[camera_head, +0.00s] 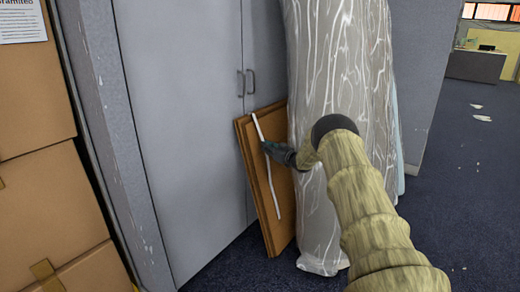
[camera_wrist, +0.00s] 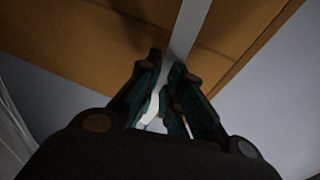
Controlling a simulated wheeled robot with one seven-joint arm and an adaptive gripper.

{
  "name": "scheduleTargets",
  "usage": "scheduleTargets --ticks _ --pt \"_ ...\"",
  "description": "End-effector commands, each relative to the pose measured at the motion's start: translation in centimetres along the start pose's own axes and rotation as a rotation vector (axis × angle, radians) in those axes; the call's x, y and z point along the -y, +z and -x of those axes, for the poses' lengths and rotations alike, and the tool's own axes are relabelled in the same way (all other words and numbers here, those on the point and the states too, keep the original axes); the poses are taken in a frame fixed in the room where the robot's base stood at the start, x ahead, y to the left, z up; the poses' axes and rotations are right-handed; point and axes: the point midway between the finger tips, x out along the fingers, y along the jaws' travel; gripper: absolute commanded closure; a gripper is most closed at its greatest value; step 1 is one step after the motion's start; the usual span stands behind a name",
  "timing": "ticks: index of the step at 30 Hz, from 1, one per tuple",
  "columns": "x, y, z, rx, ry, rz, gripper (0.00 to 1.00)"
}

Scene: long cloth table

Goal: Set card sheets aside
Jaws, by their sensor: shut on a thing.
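The card sheets (camera_head: 260,200) are a flat brown stack, upright and slightly tilted in front of the grey cabinet doors. A white strap (camera_head: 273,190) runs down their near face. My gripper (camera_head: 267,147) reaches in from the right and is shut on the strap at its upper part. In the wrist view the strap (camera_wrist: 190,28) passes between the fingers of my gripper (camera_wrist: 166,62), with the brown card (camera_wrist: 110,25) just beyond. I cannot tell whether the lower edge of the sheets touches the floor.
A tall plastic-wrapped roll (camera_head: 325,230) stands close against the right side of the sheets. The grey cabinet (camera_head: 180,130) is behind them. Stacked cardboard boxes (camera_head: 50,200) stand at the left. Blue carpet (camera_head: 465,210) is mostly open at the right, with small white scraps (camera_head: 482,118).

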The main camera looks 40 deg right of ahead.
Motion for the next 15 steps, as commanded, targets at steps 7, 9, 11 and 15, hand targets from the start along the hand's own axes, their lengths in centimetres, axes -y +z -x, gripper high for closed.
scheduleTargets --ticks 7,9,11,15 --pt "-0.49 0.36 0.46 0.005 0.007 -0.001 0.9" --pt "-0.44 0.37 0.43 0.005 0.007 -0.001 0.77" --pt "-0.3 0.33 0.3 0.005 0.005 -0.001 0.7" --pt "0.22 0.19 -0.17 0.003 -0.001 0.0 0.7"
